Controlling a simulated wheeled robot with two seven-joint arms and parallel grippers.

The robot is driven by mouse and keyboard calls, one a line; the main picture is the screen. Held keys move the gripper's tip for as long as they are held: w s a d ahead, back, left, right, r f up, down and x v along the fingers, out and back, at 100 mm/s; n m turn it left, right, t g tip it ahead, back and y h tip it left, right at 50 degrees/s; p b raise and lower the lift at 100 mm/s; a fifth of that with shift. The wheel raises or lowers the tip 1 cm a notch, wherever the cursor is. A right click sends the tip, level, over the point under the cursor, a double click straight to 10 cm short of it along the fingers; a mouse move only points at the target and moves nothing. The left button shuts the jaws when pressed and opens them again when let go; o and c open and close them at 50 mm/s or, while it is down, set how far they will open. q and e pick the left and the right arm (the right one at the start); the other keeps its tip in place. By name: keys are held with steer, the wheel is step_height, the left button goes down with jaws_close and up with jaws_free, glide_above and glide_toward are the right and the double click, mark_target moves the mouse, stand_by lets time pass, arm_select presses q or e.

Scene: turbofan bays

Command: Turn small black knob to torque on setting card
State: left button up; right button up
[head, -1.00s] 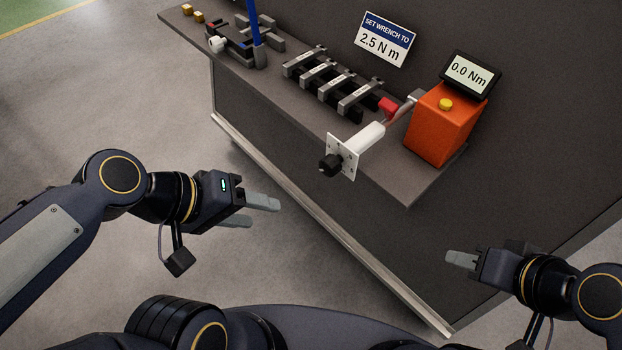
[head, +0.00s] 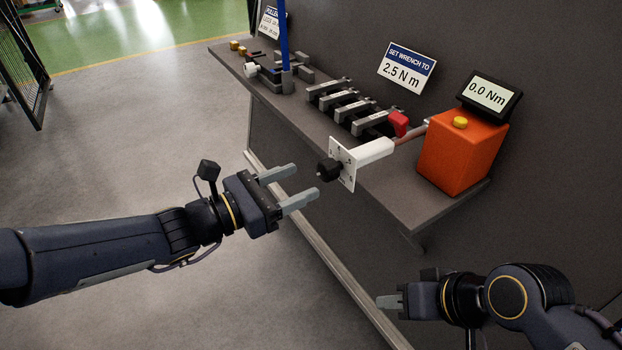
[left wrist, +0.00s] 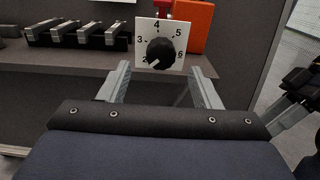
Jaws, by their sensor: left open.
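The small black knob (head: 328,169) sticks out from a white square dial plate (head: 345,165) on the end of a white wrench body (head: 368,153). In the left wrist view the knob (left wrist: 160,52) sits on the plate marked 2 to 6, its white pointer near 2. The setting card (head: 407,68) reads "SET WRENCH TO 2.5 N m". My left gripper (head: 306,184) is open and empty, its fingers pointing at the knob, just short of it. In the left wrist view its fingers (left wrist: 160,85) lie to either side, below the knob. My right gripper (head: 380,302) is low, away from the bench; its opening is unclear.
An orange box (head: 460,155) with a yellow button and a display (head: 489,94) reading 0.0 Nm stands at the bench's right end. A rack of grey-topped black bars (head: 350,106) is behind the wrench. The floor before the bench is clear.

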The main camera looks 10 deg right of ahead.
mark_target(321, 173)
arm_select(q)
steer(key=x, duration=0.6)
steer(key=shift+s, duration=0.1)
steer(key=c, duration=1)
steer(key=shift+f+m+b, duration=0.2)
steer(key=shift+m+b, duration=0.2)
steer(key=shift+b, duration=0.55)
steer(key=m+b, duration=0.2)
steer(key=b, duration=0.2)
steer(key=shift+m, duration=0.3)
steer(key=shift+m+b, duration=0.8)
steer(key=shift+b, duration=0.2)
steer(key=shift+r+m+b, duration=0.15)
steer(key=shift+m+b, duration=0.3)
steer(key=shift+m, duration=0.05)
